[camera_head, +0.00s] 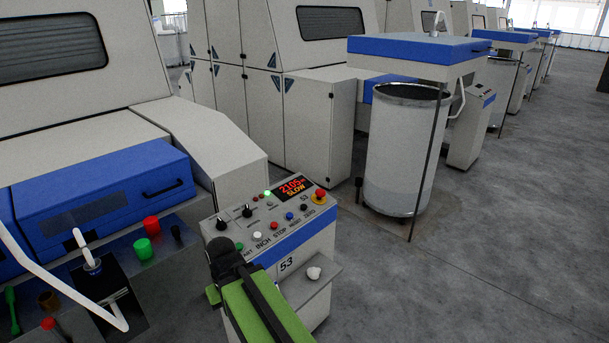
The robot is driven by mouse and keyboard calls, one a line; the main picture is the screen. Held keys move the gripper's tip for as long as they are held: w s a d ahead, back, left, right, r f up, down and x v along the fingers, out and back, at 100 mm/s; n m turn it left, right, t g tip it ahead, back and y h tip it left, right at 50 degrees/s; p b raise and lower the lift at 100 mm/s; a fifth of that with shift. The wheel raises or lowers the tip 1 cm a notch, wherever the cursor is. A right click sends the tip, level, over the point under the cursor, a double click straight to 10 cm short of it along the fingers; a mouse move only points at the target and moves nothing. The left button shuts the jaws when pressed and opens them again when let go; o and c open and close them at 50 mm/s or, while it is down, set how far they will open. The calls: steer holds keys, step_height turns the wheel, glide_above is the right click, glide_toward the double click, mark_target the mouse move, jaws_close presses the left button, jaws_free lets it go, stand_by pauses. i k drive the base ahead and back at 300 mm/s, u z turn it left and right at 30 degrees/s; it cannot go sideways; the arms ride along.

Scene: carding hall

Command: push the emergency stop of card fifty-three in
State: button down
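The control box of card fifty-three (312,240) has a sloped grey panel, a blue band and the number 53 on its front. Its emergency stop (320,194) is a red mushroom button on a yellow base at the panel's right end; I cannot tell whether it is in or out. My green and black arm reaches up from the bottom edge. Its dark end, with my gripper (221,262), is in front of the panel's left end, well left of and apart from the emergency stop. The fingertips cannot be made out.
A lit display (293,187) reads 2105 and SLOW. Several coloured buttons and black knobs cover the panel. A small shelf (315,284) below holds a white lump (314,273). A tall can (405,150) stands behind right. The floor at right is free.

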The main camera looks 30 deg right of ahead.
mark_target(321, 192)
steer(key=i, duration=0.95)
